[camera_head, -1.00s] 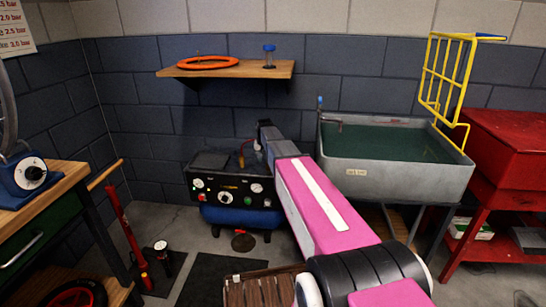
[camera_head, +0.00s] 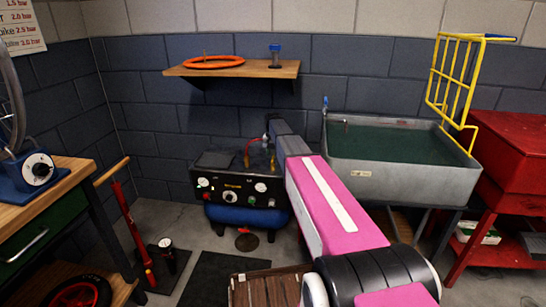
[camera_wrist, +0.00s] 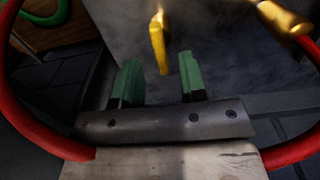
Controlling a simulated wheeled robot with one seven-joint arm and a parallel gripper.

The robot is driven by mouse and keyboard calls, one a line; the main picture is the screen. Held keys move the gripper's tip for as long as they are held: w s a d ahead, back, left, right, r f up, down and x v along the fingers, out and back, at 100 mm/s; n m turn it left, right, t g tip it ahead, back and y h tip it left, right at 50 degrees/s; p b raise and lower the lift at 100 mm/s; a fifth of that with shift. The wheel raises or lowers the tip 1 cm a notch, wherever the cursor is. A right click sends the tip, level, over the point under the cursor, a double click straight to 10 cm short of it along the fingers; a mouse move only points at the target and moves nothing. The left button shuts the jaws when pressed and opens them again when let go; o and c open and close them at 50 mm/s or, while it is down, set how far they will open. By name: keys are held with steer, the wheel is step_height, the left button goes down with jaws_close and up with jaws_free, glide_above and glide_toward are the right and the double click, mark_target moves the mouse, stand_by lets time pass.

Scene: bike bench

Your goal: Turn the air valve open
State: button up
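The air valve shows in the wrist view as a yellow lever (camera_wrist: 158,45). It stands upright just beyond the fingertips, in line with the gap between them. My gripper (camera_wrist: 160,67) is open, its two green fingers apart with nothing held; I cannot tell whether the lever's lower end reaches between them. In the head view the compressor (camera_head: 238,191), a black panel with dials on a blue tank, stands on the floor against the back wall. A small orange-yellow part (camera_head: 246,157) rises from its top. My arm reaches over the compressor's right side and hides the fingers there.
A red hose (camera_wrist: 30,125) curves around both sides of the wrist view, and a brass fitting (camera_wrist: 285,18) sits at upper right. A grey sink (camera_head: 400,180) stands right of the compressor. A wooden shelf (camera_head: 235,70) hangs above. A red pump (camera_head: 135,235) stands at left.

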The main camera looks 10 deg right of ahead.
steer(key=shift+f, duration=1.15)
jaws_close()
